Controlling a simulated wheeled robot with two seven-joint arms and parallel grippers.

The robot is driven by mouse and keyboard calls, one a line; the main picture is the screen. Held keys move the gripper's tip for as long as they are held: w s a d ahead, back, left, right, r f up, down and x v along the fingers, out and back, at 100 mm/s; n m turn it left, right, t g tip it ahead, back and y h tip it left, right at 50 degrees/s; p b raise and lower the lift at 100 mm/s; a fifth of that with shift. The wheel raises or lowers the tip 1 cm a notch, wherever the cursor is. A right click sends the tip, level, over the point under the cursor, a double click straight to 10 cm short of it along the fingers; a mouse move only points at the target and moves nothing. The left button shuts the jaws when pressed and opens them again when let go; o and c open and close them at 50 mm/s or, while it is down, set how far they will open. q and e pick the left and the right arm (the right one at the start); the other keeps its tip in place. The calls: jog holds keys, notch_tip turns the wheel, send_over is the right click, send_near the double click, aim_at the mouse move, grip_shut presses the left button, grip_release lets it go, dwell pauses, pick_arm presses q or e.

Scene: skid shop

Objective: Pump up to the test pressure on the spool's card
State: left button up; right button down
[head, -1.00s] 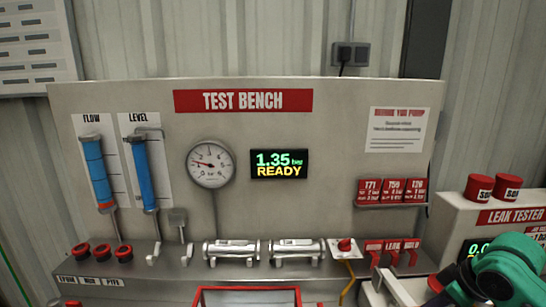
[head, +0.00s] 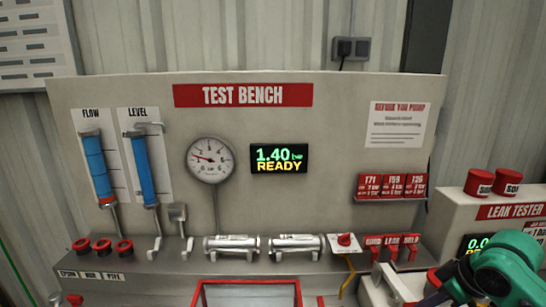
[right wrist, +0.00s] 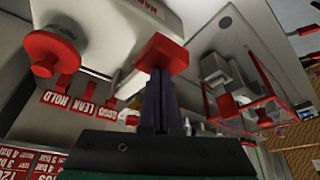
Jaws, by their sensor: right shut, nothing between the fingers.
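The digital display (head: 279,158) reads 1.40 bar, READY. The round gauge (head: 210,160) beside it has its needle low on the scale. Red cards (head: 392,186) marked T71, T59 and T26 sit on the panel at right; their small print is hard to read in the head view. Two silver spools (head: 232,245) lie on the bench ledge. In the right wrist view, my right gripper (right wrist: 160,76) is shut and empty, its dark fingertips against or just under a red handle (right wrist: 163,50) by a white body (right wrist: 110,18). I cannot tell whether they touch. My left gripper is out of view.
The leak tester (head: 500,222), with red caps on top, stands at right. A red frame (head: 247,284) is at front centre.

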jog(key=shift+f+b, duration=0.85)
jog(key=shift+f, duration=1.85)
notch_tip(320, 180, up, 6)
jog(key=p, duration=0.7)
dwell(0.4)
